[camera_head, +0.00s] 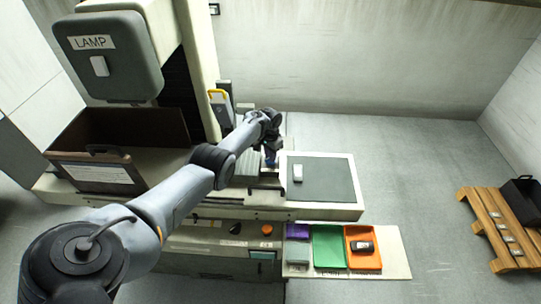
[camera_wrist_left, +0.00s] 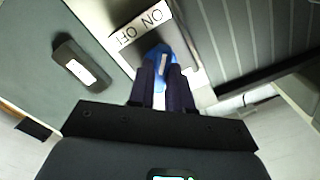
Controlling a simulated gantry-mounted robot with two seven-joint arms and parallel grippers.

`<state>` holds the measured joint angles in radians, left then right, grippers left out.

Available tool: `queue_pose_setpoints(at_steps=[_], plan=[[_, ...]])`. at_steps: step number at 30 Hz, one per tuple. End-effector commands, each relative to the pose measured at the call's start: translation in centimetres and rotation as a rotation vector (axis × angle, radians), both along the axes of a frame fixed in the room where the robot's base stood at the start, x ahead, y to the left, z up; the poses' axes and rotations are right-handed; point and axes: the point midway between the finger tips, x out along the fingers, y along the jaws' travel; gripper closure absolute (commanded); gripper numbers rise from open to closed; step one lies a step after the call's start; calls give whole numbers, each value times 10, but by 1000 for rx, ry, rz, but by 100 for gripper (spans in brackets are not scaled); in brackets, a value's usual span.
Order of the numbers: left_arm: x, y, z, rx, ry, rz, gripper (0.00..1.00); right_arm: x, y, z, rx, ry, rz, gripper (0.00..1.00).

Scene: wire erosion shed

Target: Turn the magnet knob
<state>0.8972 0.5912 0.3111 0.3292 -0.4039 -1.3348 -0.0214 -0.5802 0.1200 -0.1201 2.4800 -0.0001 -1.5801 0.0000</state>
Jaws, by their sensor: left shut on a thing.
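The magnet knob (camera_wrist_left: 158,53) is blue with a pale stripe on it, seen in the left wrist view. It sits at a white plate lettered ON and OFF (camera_wrist_left: 141,27). My left gripper (camera_wrist_left: 164,72) is shut on the knob, its two dark fingers on either side of it. In the head view my left gripper (camera_head: 270,158) is at the machine's table, between the ribbed grey block (camera_head: 246,168) and the dark green mat (camera_head: 325,180); the fingers largely hide the knob there. My right gripper is not in view.
A small dark object with a white label (camera_wrist_left: 77,62) lies on the green mat beside the gripper. The LAMP head (camera_head: 108,55) hangs at the left. Purple, green (camera_head: 329,247) and orange trays (camera_head: 363,262) are on a shelf in front. A wooden pallet (camera_head: 497,228) is at the right.

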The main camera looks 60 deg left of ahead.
Motion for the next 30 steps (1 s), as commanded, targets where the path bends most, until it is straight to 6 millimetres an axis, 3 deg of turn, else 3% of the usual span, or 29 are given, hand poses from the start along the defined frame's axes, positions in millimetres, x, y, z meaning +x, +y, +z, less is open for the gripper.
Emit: queue_pose_setpoints(at_steps=[21,22,24,27,30], plan=[[0,0,-1,0,0,-83,100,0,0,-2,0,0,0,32],[0,0,-1,1,0,-83,79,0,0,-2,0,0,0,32],[0,0,-1,0,1,-83,69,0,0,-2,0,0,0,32],[0,0,0,0,0,-82,55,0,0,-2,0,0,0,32],[0,0,0,0,0,-81,55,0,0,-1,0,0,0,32]])
